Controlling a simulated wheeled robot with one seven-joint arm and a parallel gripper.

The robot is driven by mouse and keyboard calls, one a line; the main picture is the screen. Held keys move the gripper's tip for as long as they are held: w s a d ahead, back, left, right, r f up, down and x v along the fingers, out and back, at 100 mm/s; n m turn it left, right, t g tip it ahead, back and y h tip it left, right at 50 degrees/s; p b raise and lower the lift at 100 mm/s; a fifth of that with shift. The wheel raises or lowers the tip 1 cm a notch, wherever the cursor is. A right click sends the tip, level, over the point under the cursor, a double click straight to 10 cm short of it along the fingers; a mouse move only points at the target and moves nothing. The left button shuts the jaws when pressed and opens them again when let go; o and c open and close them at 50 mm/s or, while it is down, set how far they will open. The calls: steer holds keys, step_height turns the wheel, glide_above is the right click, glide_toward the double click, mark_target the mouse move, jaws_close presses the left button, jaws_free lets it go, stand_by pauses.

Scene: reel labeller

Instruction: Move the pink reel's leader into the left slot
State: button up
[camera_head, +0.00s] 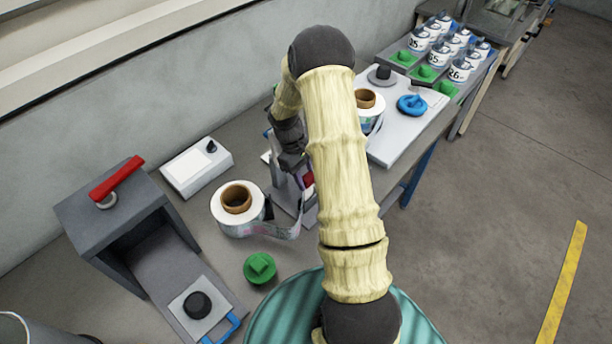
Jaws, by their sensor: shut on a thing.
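A white reel (220,211) with a brown core lies on the bench left of my arm. Its printed leader (280,231), with pinkish and teal tints, runs right and bends up toward my gripper (298,176). My gripper points down beside the grey labeller stand (283,199) and is shut on what appears to be this leader; the fingertips are small and partly hidden by my arm. A red part (308,180) shows beside the fingers. A second reel (377,108) with a brown core stands behind my arm. I cannot make out the slots or which is left.
A grey machine with a red handle (117,182) stands at the left. A white control box (196,167) is against the wall, a green knobbed piece (260,268) in front.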

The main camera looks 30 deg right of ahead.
steer(key=shift+f+b, duration=0.55)
steer(key=shift+f, duration=0.45)
steer(key=o, duration=1.1)
step_height(320, 180, up, 10)
steer(key=shift+b, duration=1.25)
